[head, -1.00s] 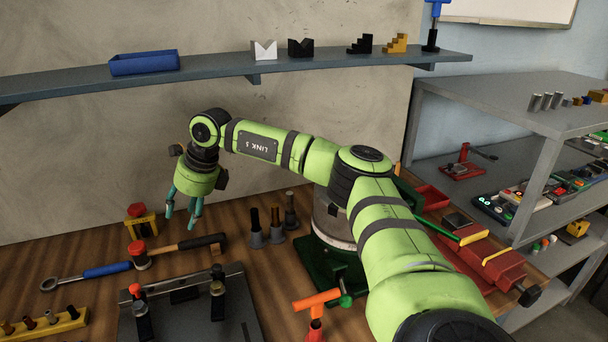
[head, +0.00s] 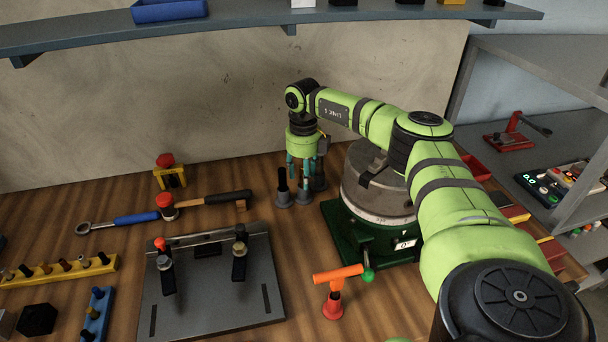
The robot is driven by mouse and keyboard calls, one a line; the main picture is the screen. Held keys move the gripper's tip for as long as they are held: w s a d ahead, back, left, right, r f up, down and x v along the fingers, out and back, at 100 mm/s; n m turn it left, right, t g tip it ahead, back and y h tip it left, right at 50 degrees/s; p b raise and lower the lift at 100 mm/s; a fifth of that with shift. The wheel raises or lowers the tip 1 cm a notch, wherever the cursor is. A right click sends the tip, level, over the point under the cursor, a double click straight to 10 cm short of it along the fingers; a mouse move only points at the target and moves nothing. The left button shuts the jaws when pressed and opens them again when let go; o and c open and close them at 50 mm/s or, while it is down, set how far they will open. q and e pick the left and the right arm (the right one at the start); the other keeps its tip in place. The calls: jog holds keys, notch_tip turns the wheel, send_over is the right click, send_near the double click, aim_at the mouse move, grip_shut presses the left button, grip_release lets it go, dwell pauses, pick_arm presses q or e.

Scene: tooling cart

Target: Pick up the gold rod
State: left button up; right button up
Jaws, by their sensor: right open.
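The left one is a black rod (head: 282,179). I cannot tell for sure which of these is the gold rod. My left gripper is not in view.
The grey drum on a green base (head: 378,198) stands close right of the gripper. A hammer (head: 215,200), a yellow red-topped block (head: 170,177), a fixture plate (head: 215,300) and a yellow pin rack (head: 60,272) lie left. An orange-handled tool (head: 335,290) stands in front.

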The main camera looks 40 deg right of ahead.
grip_shut()
jog(key=shift+r, duration=0.1)
jog(key=shift+r, duration=0.1)
